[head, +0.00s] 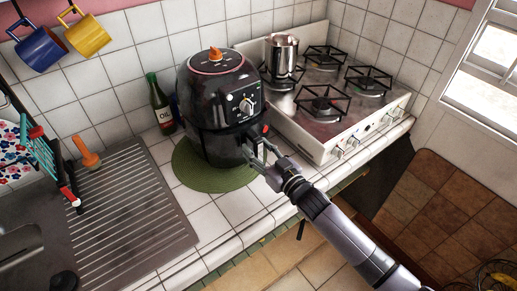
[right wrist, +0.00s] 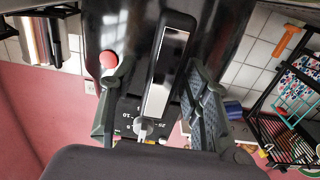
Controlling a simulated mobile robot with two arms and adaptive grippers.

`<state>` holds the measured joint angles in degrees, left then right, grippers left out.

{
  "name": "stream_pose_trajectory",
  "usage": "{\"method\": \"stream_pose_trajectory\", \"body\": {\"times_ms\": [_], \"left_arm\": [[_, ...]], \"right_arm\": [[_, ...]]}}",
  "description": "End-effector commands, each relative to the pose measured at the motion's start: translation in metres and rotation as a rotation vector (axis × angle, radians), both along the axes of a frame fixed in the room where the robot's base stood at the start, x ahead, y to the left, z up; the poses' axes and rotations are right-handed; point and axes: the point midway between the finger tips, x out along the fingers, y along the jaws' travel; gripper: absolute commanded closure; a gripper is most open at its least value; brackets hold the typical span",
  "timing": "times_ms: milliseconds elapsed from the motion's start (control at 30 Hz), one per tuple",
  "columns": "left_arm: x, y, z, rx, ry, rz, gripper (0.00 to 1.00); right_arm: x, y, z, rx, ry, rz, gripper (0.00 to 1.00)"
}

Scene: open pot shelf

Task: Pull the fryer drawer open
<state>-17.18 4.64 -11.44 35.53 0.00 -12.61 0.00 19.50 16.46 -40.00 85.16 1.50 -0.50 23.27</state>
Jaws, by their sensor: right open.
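The black air fryer (head: 215,95) stands on a round green mat (head: 205,172) on the tiled counter. Its drawer is closed, and the handle sticks out at the front, mostly hidden by my gripper in the head view. My right gripper (head: 257,154) is at the front of the fryer, at the handle. In the right wrist view the black handle with a silver strip (right wrist: 167,75) lies between the two spread fingers of my right gripper (right wrist: 157,95). The fingers look apart from the handle. My left gripper is not in view.
A gas stove (head: 335,105) with a steel pot (head: 282,57) stands right of the fryer. An oil bottle (head: 160,105) is behind it on the left. A ridged drainboard (head: 130,215) lies to the left. The floor in front of the counter is open.

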Motion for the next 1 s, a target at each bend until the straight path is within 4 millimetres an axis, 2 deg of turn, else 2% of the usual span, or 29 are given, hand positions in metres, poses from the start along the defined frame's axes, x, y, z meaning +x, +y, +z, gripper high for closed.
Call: {"method": "stream_pose_trajectory", "body": {"times_ms": [100,733,1000], "left_arm": [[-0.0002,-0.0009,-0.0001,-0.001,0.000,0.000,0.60],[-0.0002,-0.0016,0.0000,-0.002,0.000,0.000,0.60],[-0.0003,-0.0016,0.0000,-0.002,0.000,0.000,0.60]], "right_arm": [[-0.0002,0.0001,0.0001,0.000,0.000,0.000,0.57],[-0.0004,-0.0002,0.0001,0.000,0.000,0.000,0.99],[-0.0004,-0.0003,0.0001,0.000,0.000,0.000,1.00]]}}
